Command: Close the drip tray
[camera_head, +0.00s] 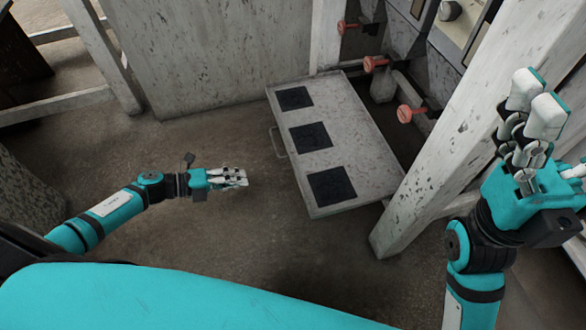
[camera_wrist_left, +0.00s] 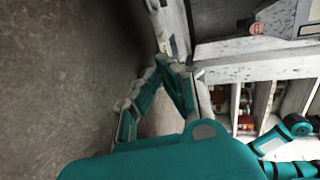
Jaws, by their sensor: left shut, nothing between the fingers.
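The drip tray (camera_head: 348,160) is a flat, worn light-grey tray with three dark square grates in a row. In the head view it juts out over the floor from the machine at the right. A thin handle (camera_head: 278,143) sticks out from its left edge. My left gripper (camera_head: 243,177) is shut and empty, left of the tray and apart from it, below the handle in the picture. Its fingers also show in the left wrist view (camera_wrist_left: 163,60). My right gripper (camera_head: 537,100) is raised at the right, fingers up; its opening is unclear.
A pale, chipped post (camera_head: 465,130) stands between the tray and my right arm. Red knobs (camera_head: 374,63) stick out from the machine above the tray's far right side. A grey wall panel (camera_head: 210,50) stands behind. The brown floor (camera_head: 215,140) around my left gripper is clear.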

